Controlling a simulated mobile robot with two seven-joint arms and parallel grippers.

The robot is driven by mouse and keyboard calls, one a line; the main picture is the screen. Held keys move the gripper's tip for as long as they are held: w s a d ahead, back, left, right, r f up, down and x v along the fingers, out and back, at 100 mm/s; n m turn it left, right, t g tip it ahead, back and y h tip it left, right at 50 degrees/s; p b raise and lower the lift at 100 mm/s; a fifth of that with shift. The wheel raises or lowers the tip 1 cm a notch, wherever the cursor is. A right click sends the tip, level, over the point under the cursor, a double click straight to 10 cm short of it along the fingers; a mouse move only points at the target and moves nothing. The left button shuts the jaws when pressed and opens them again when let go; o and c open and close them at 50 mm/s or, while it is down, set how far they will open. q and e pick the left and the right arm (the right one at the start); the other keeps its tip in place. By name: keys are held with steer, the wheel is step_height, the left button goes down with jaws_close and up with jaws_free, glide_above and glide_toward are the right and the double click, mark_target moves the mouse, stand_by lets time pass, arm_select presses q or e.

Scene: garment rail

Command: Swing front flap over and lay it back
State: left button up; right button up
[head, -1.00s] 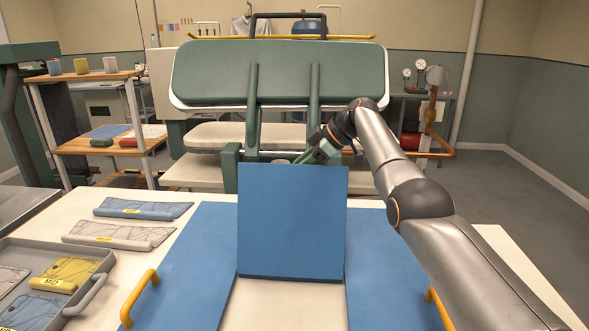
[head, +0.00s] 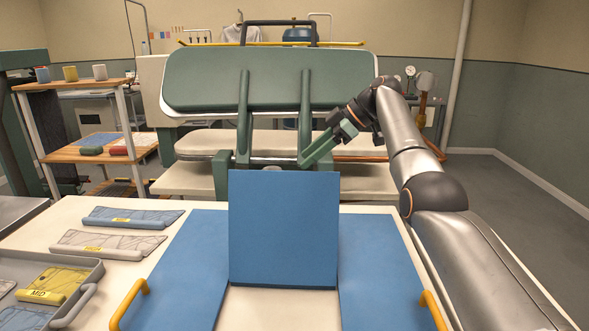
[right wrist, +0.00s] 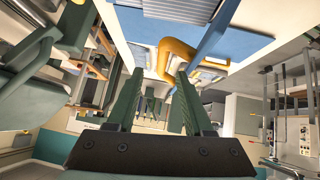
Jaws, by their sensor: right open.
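The front flap (head: 284,228) is a flat blue panel standing nearly upright at the middle of the white table. My right gripper (head: 304,162) is just above and behind its top edge, with green fingers slanting down to the left. In the right wrist view the fingers (right wrist: 155,85) are spread apart with nothing held between them. A yellow handle (right wrist: 180,55) shows close to the right-hand fingertip there; whether they touch I cannot tell. Blue panels show beyond the handle. The flap's back side is hidden in the head view. My left gripper is out of view.
Blue side panels lie flat left (head: 180,265) and right (head: 378,270), each with a yellow handle. A green press plate (head: 240,80) on two arms stands behind the flap. A grey tray (head: 85,275) and two wrapped packets lie at left.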

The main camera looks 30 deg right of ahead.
steer(key=v, duration=0.4)
steer(key=shift+c, duration=0.3)
stand_by(0.7)
